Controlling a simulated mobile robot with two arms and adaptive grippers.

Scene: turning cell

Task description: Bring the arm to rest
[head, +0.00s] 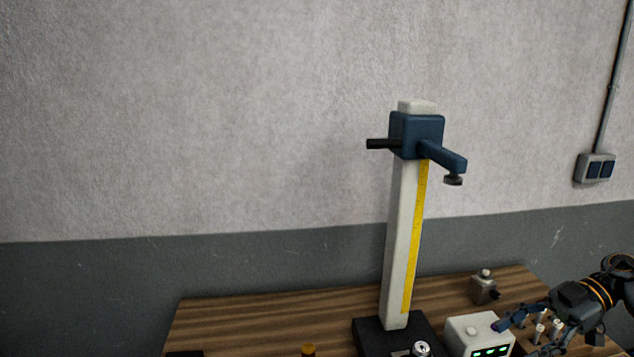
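My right gripper (517,339) comes in from the right edge, low in the head view. Its fingers are apart, one over the right end of the white box with green lights (480,335), the other lower, near the bottom edge. I see nothing between them. I cannot tell whether the upper finger touches the box. My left gripper is not in view.
A tall stand (397,240) with a yellow scale and a blue arm (417,135) rises from a black base on the wooden table (270,322). A small grey block (484,289) stands behind the box. Several light pegs (539,333) stand beside my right gripper. The table's left part is mostly clear.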

